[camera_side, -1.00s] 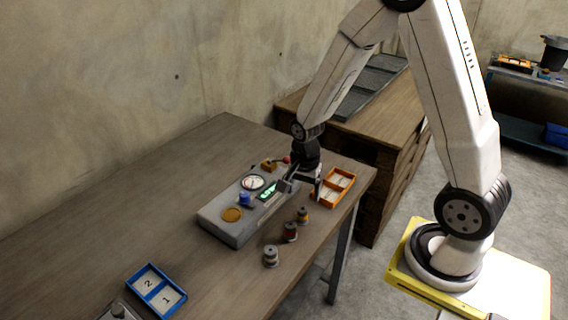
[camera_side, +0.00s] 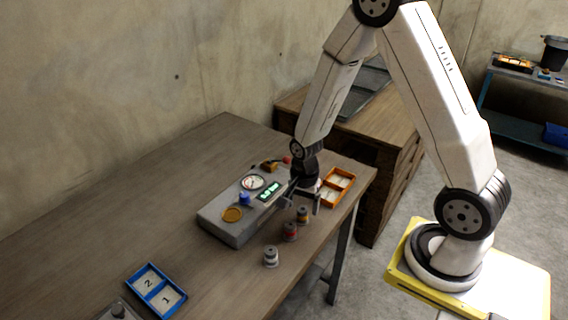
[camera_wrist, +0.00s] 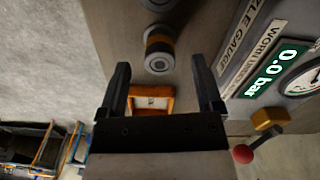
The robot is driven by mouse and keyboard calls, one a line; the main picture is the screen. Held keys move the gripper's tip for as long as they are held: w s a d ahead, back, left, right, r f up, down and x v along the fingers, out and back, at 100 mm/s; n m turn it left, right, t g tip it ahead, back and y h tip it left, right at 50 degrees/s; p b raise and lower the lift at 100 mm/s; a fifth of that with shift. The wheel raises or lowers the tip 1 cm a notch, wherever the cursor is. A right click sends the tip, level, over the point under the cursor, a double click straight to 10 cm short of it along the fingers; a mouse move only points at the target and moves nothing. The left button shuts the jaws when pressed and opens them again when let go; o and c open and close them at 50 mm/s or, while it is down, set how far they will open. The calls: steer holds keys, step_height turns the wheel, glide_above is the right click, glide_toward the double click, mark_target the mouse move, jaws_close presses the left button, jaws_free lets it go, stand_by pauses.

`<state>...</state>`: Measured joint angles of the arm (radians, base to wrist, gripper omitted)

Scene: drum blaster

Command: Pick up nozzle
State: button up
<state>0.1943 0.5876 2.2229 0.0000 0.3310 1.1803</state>
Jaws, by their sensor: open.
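Three small nozzles stand upright in a row on the wooden table: a grey-white one (camera_side: 270,257), a red-banded one (camera_side: 290,232) and an orange-banded one (camera_side: 302,216). My gripper (camera_side: 304,201) is open and empty, close by the orange-banded nozzle at the row's far end. In the wrist view the orange-banded nozzle (camera_wrist: 159,52) shows just beyond the gap between my open fingers (camera_wrist: 158,66). A second nozzle (camera_wrist: 158,4) is cut off by the top edge there. I cannot tell my height above the table exactly.
A grey control box (camera_side: 238,230) with gauge, green display reading 0.0 bar and a red-knobbed lever (camera_wrist: 243,153) stands beside the nozzles. An orange tray (camera_side: 350,183) lies behind my gripper. A blue tray (camera_side: 138,283) marked 1 and 2 is at front left.

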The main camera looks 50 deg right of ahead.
mark_target(303, 209)
steer(key=shift+f, duration=1.6)
jaws_close()
